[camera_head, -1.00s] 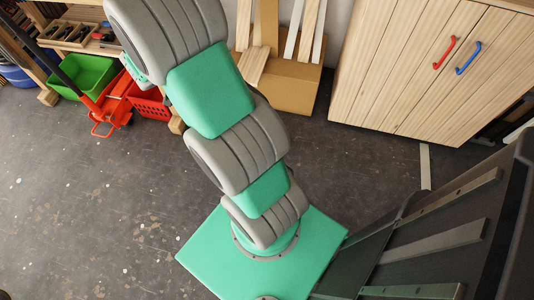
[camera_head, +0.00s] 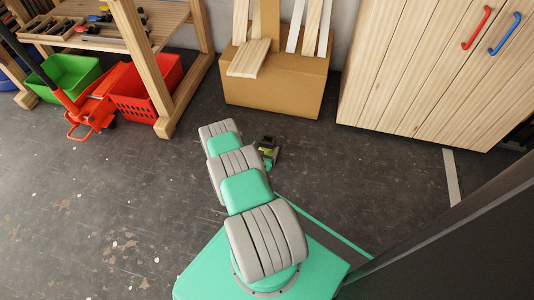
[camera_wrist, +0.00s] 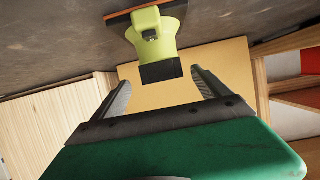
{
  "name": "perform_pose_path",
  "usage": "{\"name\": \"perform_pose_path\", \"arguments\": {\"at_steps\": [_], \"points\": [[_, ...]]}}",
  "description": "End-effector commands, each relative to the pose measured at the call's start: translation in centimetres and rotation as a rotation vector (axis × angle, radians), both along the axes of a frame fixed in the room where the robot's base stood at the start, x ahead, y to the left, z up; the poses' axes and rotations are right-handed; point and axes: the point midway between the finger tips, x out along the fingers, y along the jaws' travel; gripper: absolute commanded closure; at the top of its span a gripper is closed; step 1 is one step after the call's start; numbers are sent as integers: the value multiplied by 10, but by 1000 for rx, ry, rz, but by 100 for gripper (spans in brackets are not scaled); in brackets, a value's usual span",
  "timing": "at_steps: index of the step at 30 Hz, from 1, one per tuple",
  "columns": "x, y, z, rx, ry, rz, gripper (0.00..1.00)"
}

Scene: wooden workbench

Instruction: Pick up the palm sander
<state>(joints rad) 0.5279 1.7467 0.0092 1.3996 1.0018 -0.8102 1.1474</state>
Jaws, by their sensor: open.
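The palm sander (camera_wrist: 155,28) has a yellow-green body, a black end part and a thin orange-edged pad. In the wrist view it is at the top centre, with its pad side toward the grey floor. Whether the pad touches the floor is unclear. My gripper (camera_wrist: 161,78) is open, with one finger on each side of the picture. The sander's black end is roughly between the fingertips, with visible gaps on both sides. In the head view a small yellow-green and dark patch (camera_head: 268,151) shows past my arm's far end, partly hidden; sander and gripper are hard to separate there.
A cardboard box (camera_head: 273,87) with wood offcuts stands behind the arm. A wooden cabinet (camera_head: 400,70) is at the right. At the left are a wooden bench (camera_head: 187,85), a red crate (camera_head: 140,95), a green bin (camera_head: 72,75) and a red jack (camera_head: 92,108). Floor between is clear.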

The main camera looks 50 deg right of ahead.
Motion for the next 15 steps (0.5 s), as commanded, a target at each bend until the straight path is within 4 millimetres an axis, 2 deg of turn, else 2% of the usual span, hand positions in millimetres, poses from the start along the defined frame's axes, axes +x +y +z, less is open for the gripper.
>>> {"name": "perform_pose_path", "arguments": {"at_steps": [3, 7, 15], "points": [[9, -20, -14, -2, -5, -4, 14], [16, -36, -19, 1, -2, -4, 14], [18, -39, -17, 1, 1, 0, 14]]}}
